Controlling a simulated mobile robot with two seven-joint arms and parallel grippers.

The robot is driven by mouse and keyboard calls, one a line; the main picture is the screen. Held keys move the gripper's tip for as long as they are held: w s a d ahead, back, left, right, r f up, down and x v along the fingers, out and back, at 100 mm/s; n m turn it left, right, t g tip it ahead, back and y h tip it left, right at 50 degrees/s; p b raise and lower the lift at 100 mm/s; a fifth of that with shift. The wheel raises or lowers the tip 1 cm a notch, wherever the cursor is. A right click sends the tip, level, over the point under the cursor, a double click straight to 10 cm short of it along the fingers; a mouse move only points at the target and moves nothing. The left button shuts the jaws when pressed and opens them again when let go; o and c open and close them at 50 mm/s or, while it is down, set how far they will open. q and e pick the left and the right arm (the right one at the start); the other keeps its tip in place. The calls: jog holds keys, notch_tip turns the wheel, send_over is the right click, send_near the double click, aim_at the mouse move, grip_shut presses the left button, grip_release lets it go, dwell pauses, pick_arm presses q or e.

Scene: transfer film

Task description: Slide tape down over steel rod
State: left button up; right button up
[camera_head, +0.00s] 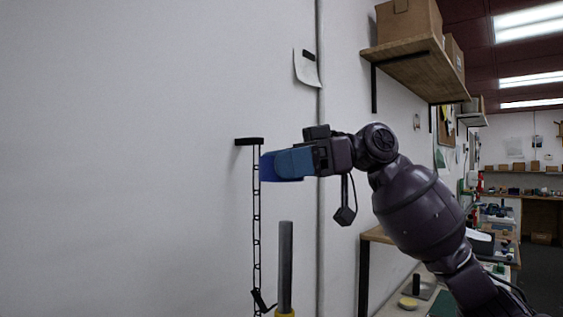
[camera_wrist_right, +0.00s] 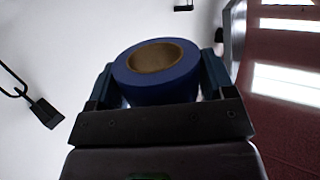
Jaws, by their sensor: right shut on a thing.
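A roll of blue tape (camera_wrist_right: 160,90) with a brown cardboard core sits between the two fingers of my right gripper (camera_wrist_right: 163,85) in the right wrist view. The gripper is shut on it. In the head view my right gripper (camera_head: 290,163) reaches in from the right, and the blue tape (camera_head: 268,168) shows partly behind its fingers. My left gripper is not in view.
A dark chain-like strip (camera_head: 256,220) hangs from a black wall bracket (camera_head: 250,141), just left of the rod. A wall shelf (camera_head: 415,72) with cardboard boxes is at upper right. Workbenches stand at lower right. The wall area to the left is bare.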

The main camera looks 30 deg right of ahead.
jog(key=shift+f+b, duration=1.15)
jog(key=shift+f, duration=0.6)
jog(key=shift+f+b, duration=0.45)
jog(key=shift+f, duration=0.3)
pick_arm(q)
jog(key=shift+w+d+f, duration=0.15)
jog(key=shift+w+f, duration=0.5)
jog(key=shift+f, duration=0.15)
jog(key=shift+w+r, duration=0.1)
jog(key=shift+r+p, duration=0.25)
jog(key=shift+p, duration=0.05)
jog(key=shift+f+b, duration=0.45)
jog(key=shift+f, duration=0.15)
pick_arm(e)
jog(key=shift+f, duration=0.75)
pick_arm(q)
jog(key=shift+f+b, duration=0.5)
jog(key=shift+b, duration=0.2)
pick_arm(e)
jog(key=shift+f, duration=1.05)
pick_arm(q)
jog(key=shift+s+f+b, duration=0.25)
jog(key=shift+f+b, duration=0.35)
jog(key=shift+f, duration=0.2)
pick_arm(e)
jog(key=shift+f, duration=1)
